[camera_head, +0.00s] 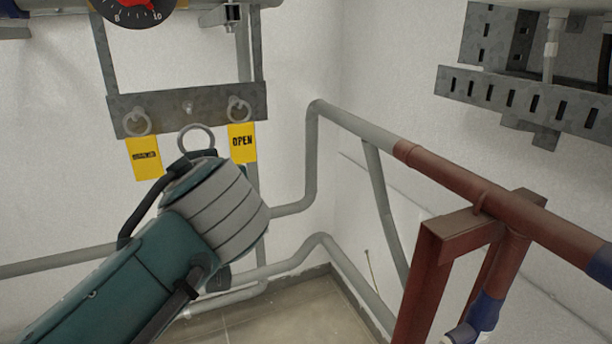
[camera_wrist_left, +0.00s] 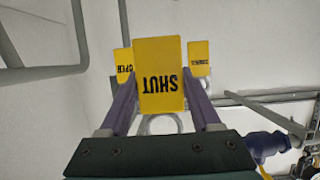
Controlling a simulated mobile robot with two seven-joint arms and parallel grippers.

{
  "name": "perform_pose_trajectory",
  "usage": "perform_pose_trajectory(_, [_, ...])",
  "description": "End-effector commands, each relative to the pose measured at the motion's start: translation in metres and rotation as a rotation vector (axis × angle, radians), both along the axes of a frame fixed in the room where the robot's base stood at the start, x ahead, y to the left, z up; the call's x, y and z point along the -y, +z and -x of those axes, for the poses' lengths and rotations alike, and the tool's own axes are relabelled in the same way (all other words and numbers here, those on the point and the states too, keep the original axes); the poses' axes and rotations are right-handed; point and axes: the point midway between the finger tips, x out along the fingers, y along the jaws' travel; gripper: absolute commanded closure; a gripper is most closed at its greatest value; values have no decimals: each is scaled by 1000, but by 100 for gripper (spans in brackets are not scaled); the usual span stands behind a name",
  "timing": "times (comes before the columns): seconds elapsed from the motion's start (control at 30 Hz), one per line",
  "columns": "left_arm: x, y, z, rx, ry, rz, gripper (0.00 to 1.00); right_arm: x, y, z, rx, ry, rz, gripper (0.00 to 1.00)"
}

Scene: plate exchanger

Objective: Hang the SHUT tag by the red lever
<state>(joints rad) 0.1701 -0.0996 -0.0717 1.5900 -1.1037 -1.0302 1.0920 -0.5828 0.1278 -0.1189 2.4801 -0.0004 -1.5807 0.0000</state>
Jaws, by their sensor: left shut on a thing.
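The SHUT tag (camera_wrist_left: 160,75) is a yellow plate with black letters, upside down in the left wrist view. It is between the purple fingers of my left gripper (camera_wrist_left: 163,88), which is shut on it. Its ring shows near the palm in that view, and a ring (camera_head: 197,136) stands above my left wrist in the head view. This ring appears just below the middle peg (camera_head: 188,107) of the grey bracket (camera_head: 205,103). In the head view, my wrist hides the gripper and the tag plate. I see no red lever. My right gripper is not in view.
The OPEN tag (camera_head: 242,142) hangs from the bracket's right peg. Another yellow tag (camera_head: 145,158), its word hard to read, hangs on the left. A gauge (camera_head: 139,10) is above. Grey pipes and a red-brown pipe frame (camera_head: 437,245) stand to the right.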

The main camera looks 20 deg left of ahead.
Motion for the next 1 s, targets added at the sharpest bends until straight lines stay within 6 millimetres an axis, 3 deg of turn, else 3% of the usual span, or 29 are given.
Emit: perform_pose_trajectory(1.0, [-14, -1, -13, 0, 0, -1, 90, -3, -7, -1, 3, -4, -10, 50])
